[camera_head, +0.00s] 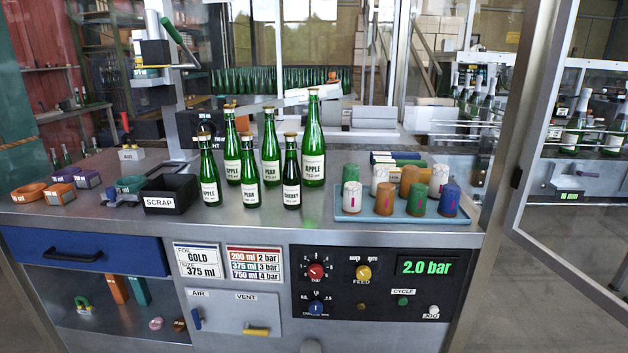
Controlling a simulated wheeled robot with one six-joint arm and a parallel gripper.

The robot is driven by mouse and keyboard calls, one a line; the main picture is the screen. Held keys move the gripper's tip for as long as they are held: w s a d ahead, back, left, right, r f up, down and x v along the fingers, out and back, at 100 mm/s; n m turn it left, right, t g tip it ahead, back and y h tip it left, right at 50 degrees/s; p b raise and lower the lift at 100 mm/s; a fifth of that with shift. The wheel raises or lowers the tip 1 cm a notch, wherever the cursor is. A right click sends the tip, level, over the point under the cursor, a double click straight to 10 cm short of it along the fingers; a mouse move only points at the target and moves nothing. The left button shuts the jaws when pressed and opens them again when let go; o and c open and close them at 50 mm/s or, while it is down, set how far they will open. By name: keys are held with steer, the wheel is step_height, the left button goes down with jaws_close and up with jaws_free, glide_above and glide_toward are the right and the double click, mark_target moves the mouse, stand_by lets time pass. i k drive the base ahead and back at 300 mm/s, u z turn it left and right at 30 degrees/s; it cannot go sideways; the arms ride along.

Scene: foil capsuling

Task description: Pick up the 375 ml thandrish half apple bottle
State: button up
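Several green bottles with gold-coloured tops stand upright on the steel worktop. Three labels read APPLE: one bottle at the front left (210,188), a somewhat taller one behind it (232,172), and the tallest at the right of the group (313,168). Two labels read PEAR, on a shorter front bottle (249,194) and a taller one behind (270,172). A small dark bottle (291,195) has a label I cannot read surely. The fine print with maker and volume is too small to read surely. My gripper is not in view.
A black SCRAP bin (170,206) stands left of the bottles. A blue tray (348,216) with several coloured capsule stacks lies to the right. Orange and purple small trays sit far left. A lever machine (160,52) rises behind. The front panel shows GOLD, 375 ml (200,261).

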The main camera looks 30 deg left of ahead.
mark_target(233, 152)
steer(key=u, duration=1.1)
steer(key=i, duration=1.4)
steer(key=u, duration=0.75)
